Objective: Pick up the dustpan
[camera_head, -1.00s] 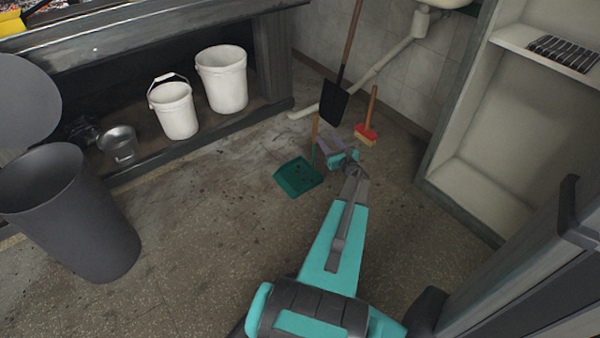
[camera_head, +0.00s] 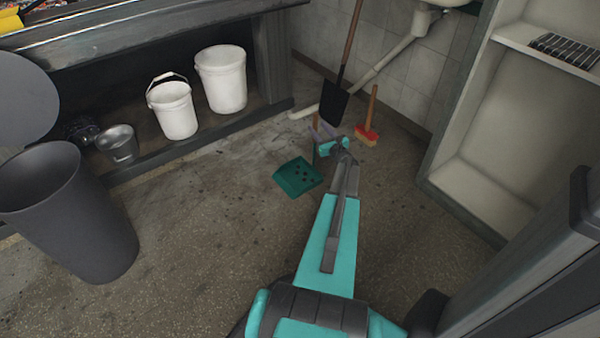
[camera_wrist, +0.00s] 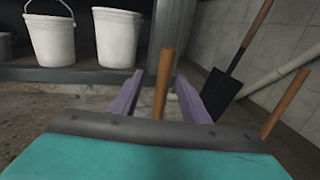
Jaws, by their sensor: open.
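The dustpan (camera_head: 297,177) is a dark green pan lying on the floor, with an upright wooden handle (camera_head: 315,121). My gripper (camera_head: 317,144) is at the handle, and my wrist hides part of the handle's lower length in the head view. In the wrist view the wooden handle (camera_wrist: 164,82) stands upright between the two purple fingers of my gripper (camera_wrist: 162,95). The fingers are open, one on each side of the handle, with a visible gap to each. The pan itself is hidden in the wrist view.
A red hand brush (camera_head: 366,134) with a wooden handle stands right of the dustpan. A black shovel (camera_head: 334,105) leans on the tiled wall behind. White buckets (camera_head: 222,80) stand on the low shelf at left. A grey bin (camera_head: 75,215) is at far left; open floor lies between.

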